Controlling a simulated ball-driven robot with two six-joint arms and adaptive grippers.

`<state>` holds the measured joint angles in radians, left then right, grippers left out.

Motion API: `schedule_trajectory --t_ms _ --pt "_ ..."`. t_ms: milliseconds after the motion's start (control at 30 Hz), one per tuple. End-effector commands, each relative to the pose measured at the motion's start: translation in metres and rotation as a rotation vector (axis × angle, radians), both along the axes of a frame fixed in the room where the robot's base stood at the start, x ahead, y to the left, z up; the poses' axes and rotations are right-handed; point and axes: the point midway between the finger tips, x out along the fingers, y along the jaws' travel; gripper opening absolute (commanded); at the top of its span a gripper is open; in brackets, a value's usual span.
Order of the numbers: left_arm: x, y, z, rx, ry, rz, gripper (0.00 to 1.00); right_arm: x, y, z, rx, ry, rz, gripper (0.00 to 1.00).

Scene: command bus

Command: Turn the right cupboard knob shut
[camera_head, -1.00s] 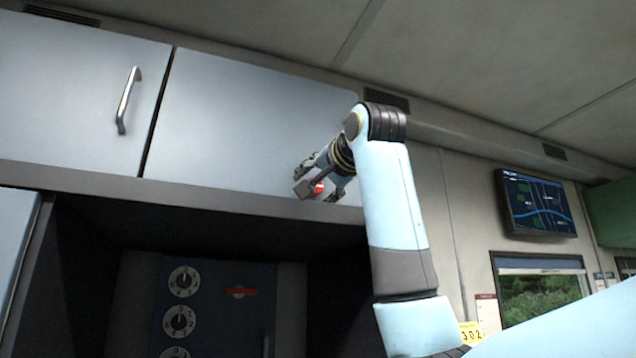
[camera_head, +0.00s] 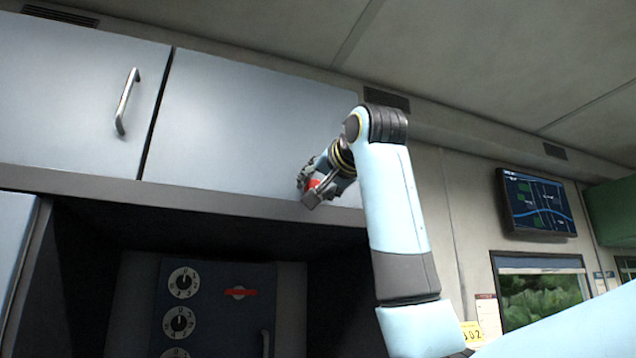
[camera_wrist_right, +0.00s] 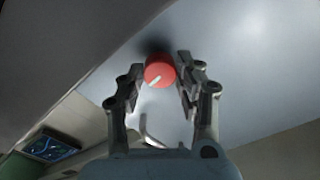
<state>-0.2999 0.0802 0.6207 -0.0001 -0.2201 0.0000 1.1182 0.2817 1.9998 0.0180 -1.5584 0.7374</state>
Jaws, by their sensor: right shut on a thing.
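The right cupboard door (camera_head: 235,120) is a flat pale blue-grey panel and looks closed. A red round knob (camera_head: 313,184) sits at its lower right, partly hidden by my right gripper (camera_head: 309,189). In the right wrist view the knob (camera_wrist_right: 159,70) lies between the two fingers of my right gripper (camera_wrist_right: 160,78), with its white pointer line slanting toward the lower left. The gripper is shut on the knob, one finger on each side. My left gripper is not in view.
The left cupboard door (camera_head: 70,85) has a metal bar handle (camera_head: 127,101). A ledge (camera_head: 200,200) runs under the doors, above a dark recess with a dial panel (camera_head: 215,300). A wall screen (camera_head: 535,204) and window (camera_head: 540,292) are at right.

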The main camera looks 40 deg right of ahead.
Motion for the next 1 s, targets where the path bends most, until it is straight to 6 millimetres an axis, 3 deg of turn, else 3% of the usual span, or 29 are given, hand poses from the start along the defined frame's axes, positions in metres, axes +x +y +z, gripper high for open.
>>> schedule_trajectory --t_ms 1000 --pt "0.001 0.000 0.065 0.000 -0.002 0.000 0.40 0.000 0.000 0.003 -0.928 0.225 0.001 0.02"
